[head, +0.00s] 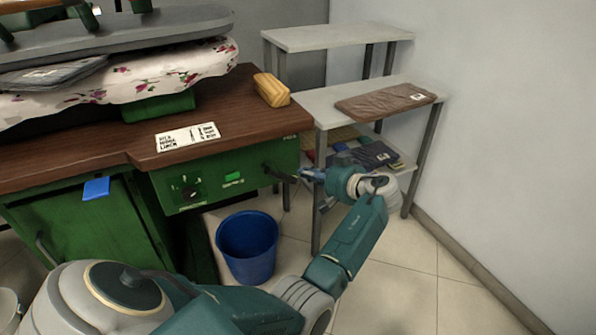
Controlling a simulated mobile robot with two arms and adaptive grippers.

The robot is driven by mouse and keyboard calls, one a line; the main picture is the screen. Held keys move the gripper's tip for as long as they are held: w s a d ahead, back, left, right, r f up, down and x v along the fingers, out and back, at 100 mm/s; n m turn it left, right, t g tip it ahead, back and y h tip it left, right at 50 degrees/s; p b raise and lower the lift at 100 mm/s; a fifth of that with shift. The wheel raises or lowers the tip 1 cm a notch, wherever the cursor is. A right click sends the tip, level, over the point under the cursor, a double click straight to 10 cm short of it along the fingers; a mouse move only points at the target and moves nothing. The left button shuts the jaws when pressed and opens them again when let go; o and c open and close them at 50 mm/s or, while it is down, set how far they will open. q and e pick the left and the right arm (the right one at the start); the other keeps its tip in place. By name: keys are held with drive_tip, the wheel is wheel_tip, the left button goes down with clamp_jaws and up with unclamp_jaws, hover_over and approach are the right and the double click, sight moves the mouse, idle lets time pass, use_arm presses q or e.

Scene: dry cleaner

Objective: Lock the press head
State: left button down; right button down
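The press stands at the left, with a green body and a brown wooden top (105,155). A grey press head (130,38) lies over a floral padded board (165,72). My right gripper is not in view.
A blue bucket (248,246) stands on the tiled floor below the panel. A yellow block (271,90) and a printed card (188,137) lie on the wooden top. Floor is clear at right.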

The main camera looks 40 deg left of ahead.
use_arm(q)
drive_tip(key=v, duration=0.6)
drive_tip(key=shift+d, duration=0.2)
drive_tip(key=shift+r, duration=0.1)
